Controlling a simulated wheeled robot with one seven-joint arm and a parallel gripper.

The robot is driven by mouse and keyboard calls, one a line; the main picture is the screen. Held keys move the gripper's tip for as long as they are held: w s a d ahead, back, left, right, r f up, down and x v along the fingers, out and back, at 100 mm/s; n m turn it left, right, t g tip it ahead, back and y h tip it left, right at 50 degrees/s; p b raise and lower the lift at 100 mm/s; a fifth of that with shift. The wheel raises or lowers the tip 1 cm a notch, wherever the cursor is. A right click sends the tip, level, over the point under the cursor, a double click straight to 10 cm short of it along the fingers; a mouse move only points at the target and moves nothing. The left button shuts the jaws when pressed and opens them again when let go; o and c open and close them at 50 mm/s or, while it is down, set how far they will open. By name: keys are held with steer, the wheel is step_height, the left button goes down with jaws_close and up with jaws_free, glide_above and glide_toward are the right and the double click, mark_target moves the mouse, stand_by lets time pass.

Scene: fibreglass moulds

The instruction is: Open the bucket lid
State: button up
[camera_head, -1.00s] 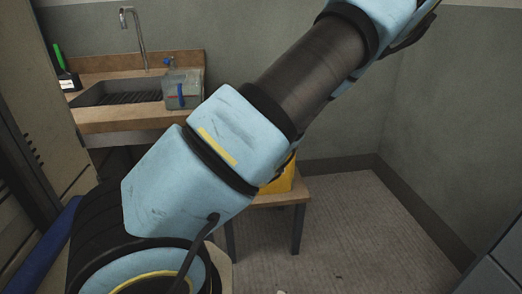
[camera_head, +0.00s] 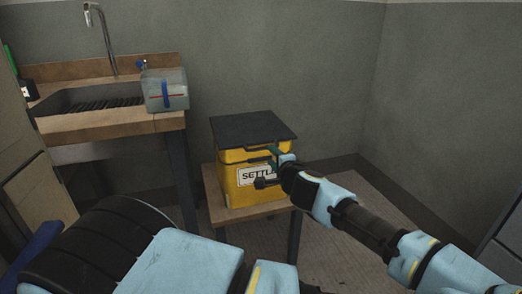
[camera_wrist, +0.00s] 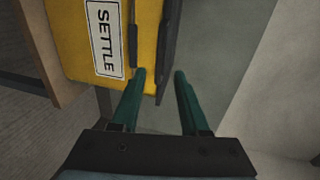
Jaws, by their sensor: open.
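The bucket (camera_head: 232,190) is a yellow box-shaped container with a white label, partly covered by my gripper; the label reads "SETTLE" in the wrist view. Its flat dark lid (camera_head: 250,128) lies shut on top. A dark bar (camera_wrist: 131,35) runs along the front just under the lid edge. My gripper (camera_wrist: 160,73) is open and empty, with two green fingers pointing at the bucket's front. In the wrist view the lid's edge (camera_wrist: 168,45) shows between the fingertips, the left one close to the bar. I cannot tell whether they touch. The gripper also shows in the head view (camera_head: 274,153).
The bucket stands on a small wooden table (camera_head: 213,200). To the left is a sink counter (camera_head: 130,122) with a tap and a grey box (camera_head: 165,90) with a blue handle. A grey wall is close behind; the floor at right is open.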

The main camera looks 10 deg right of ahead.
mark_target(263, 148)
steer(key=x, duration=0.9)
steer(key=shift+w+a+p, duration=0.1)
steer(key=shift+w+p, duration=0.15)
steer(key=shift+p, duration=0.05)
jaws_close()
steer(key=shift+f, duration=0.1)
stand_by(0.9)
